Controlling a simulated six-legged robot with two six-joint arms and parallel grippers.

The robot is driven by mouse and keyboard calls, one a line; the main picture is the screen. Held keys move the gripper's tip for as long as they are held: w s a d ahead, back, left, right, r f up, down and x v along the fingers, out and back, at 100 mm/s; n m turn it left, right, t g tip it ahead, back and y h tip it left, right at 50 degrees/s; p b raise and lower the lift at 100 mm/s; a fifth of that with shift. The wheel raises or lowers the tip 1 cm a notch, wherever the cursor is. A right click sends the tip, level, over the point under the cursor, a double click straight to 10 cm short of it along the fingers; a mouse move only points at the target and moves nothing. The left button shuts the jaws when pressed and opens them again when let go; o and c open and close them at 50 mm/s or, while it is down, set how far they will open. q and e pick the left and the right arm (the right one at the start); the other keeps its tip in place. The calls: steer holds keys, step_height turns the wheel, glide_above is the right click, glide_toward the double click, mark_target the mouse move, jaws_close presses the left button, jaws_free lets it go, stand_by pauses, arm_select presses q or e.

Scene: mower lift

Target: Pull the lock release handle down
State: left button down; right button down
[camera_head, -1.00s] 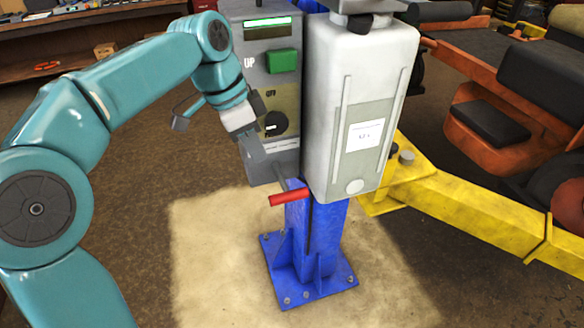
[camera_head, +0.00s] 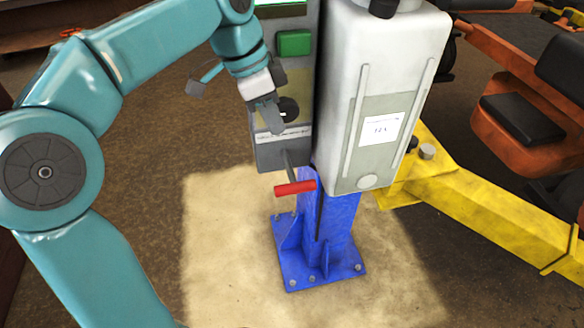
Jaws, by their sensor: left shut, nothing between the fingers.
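The lock release handle (camera_head: 295,188) is a red bar on a grey lever, below the grey control box (camera_head: 283,155) on the blue lift post (camera_head: 328,222). My left gripper (camera_head: 272,124) is shut and empty, its fingers pointing down in front of the control box. It is above the red handle and apart from it. It partly covers a black round knob (camera_head: 289,108) on the box. My right gripper is not in view.
A green button (camera_head: 294,43) sits higher on the control box. A white-grey housing (camera_head: 390,60) stands right beside it. A yellow lift arm (camera_head: 490,212) reaches to the right, near an orange mower (camera_head: 520,125). The floor left of the post is clear.

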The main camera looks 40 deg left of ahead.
arm_select(q)
glide_above(288, 191)
steer(key=w+a, duration=0.1)
steer(key=w, duration=0.1)
step_height(288, 191, down, 12)
steer(key=shift+s+r, duration=0.1)
steer(key=shift+d+f, duration=0.1)
steer(key=shift+f, duration=0.55)
steer(key=f+t+y+b, duration=0.1)
steer(key=f+b, duration=0.1)
steer(key=b, duration=0.1)
steer(key=f+t+y+b, duration=0.1)
steer(key=b, duration=0.3)
steer(key=d+f+t+y+b, duration=0.1)
steer(key=f+b, duration=0.1)
steer(key=b, duration=0.1)
steer(key=shift+s+f+m+b, duration=0.3)
steer(key=shift+s+m+b, duration=0.05)
steer(key=shift+s+m, duration=0.05)
steer(key=shift+a+f+b, duration=0.15)
steer(key=shift+f+b, duration=0.3)
steer(key=shift+b, duration=0.2)
steer(key=shift+w+a+f+b, duration=0.1)
steer(key=shift+w+f+b, duration=0.05)
steer(key=shift+f+b, duration=0.55)
